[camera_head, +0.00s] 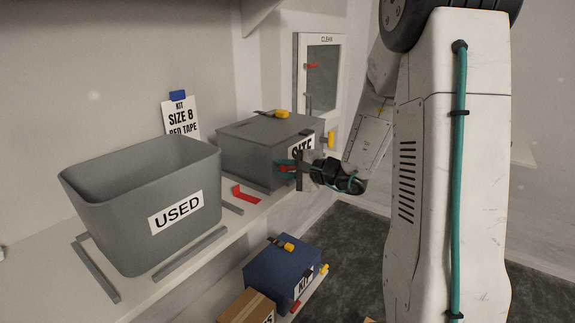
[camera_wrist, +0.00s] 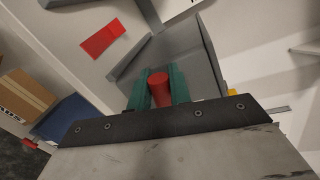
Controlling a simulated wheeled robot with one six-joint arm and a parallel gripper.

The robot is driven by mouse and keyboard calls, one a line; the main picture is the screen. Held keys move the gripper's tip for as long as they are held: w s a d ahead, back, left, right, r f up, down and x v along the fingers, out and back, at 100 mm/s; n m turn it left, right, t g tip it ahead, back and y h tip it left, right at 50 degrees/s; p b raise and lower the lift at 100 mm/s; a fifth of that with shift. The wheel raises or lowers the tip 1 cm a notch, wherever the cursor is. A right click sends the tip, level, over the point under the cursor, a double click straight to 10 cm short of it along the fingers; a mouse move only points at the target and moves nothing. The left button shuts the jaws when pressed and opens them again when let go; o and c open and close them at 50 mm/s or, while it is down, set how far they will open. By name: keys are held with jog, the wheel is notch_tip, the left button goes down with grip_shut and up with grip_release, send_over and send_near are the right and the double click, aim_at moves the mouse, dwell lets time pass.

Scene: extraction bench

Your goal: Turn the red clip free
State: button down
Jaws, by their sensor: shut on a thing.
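The red clip (camera_wrist: 160,90) sits between the two green fingertips of my gripper (camera_wrist: 159,87) in the wrist view. The fingers are closed around its sides. In the head view my gripper (camera_head: 288,167) is at the front face of the grey box labelled SITE (camera_head: 245,150), and a bit of red shows between the fingers. The grey box also shows behind the clip in the wrist view (camera_wrist: 200,68). I cannot tell how far the clip is turned.
A grey bin labelled USED (camera_head: 130,210) stands left on the shelf. A red tape piece (camera_head: 243,195) lies on the shelf before the grey box. A blue box (camera_head: 275,275) and a cardboard box (camera_head: 246,308) sit below. A cabinet labelled CLEAN (camera_head: 340,45) is behind.

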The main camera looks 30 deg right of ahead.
jog(key=shift+f+n+h, duration=0.3)
jog(key=shift+n+h, duration=0.1)
jog(key=shift+n, duration=0.9)
jog(key=c, duration=1.3)
grip_release()
jog(key=shift+c, duration=0.2)
jog(key=shift+f, duration=0.1)
jog(key=v, duration=0.7)
jog(key=shift+s, duration=0.45)
